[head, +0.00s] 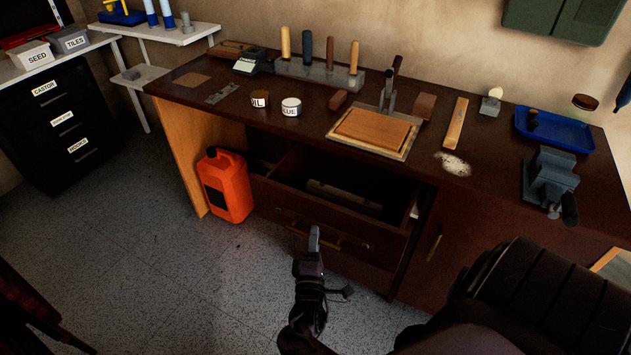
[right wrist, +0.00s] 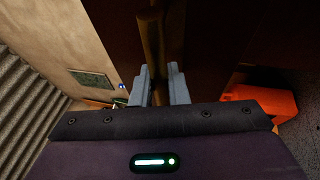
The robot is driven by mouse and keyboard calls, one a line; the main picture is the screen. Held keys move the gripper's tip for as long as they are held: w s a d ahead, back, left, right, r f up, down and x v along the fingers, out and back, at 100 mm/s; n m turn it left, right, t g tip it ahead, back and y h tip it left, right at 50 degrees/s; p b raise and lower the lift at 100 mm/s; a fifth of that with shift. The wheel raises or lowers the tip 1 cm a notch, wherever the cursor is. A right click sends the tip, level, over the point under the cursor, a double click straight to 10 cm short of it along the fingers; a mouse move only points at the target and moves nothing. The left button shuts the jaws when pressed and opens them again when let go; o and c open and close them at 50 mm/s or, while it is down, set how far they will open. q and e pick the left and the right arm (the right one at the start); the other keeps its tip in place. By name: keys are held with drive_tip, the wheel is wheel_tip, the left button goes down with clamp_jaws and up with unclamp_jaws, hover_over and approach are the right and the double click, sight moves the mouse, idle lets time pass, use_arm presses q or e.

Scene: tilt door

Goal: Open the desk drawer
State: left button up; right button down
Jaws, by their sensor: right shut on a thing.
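The desk (head: 440,200) has a dark wooden top, and its drawer (head: 375,235) is pulled out, with its dark inside showing from above. A long greyish piece (head: 345,195) lies inside it. The brass drawer handle (head: 348,243) runs across the drawer front. My right gripper (head: 314,238) is at this handle. In the right wrist view, the fingers of my right gripper (right wrist: 161,85) stand on either side of the brass handle (right wrist: 152,45) and are shut on it. My left gripper is not in view.
An orange jerrycan (head: 228,188) stands on the floor left of the drawer, close to it. A cupboard door with a brass handle (head: 434,243) is to the right. Tools, tins and a vise (head: 550,180) stand on the desk top. The speckled floor (head: 150,240) at left is clear.

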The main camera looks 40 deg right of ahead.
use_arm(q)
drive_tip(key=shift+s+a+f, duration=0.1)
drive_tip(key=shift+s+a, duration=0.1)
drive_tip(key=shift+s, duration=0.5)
use_arm(e)
drive_tip(key=shift+s+a, duration=0.3)
drive_tip(key=shift+a, duration=0.4)
drive_tip(key=shift+s+a, duration=0.3)
drive_tip(key=shift+a, duration=0.4)
drive_tip(key=c, duration=1.4)
unclamp_jaws()
